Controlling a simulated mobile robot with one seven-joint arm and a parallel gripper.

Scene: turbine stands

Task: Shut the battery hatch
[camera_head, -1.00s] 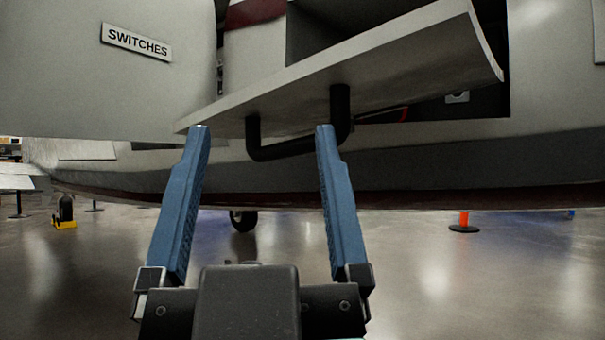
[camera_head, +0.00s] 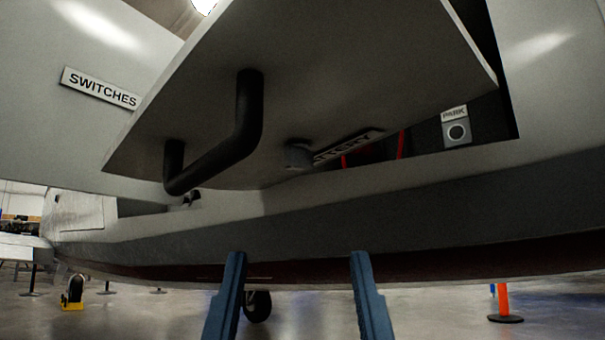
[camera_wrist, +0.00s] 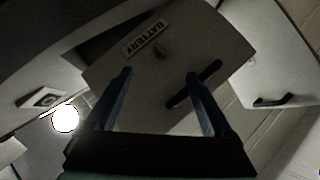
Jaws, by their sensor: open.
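The battery hatch (camera_head: 350,75) is a pale flat panel standing open over a dark opening, with its underside facing me. A black bar handle (camera_head: 252,115) is fixed to it. A BATTERY label (camera_head: 347,146) and a small round latch (camera_head: 298,153) sit near its inner edge. The wrist view shows the hatch (camera_wrist: 160,100), the label (camera_wrist: 145,38) and the handle (camera_wrist: 207,71). My gripper (camera_head: 298,256) has two blue fingers, apart and empty, below the hatch and to the right of the handle. In the wrist view the fingers (camera_wrist: 158,74) overlap the panel; their exact gap from it is unclear.
A panel labelled SWITCHES (camera_head: 100,88) hangs at the left. A PARK fitting (camera_head: 456,130) shows inside the opening. The grey fuselage side (camera_head: 420,210) lies behind my fingers. An orange post (camera_head: 503,300) stands on the floor at the right.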

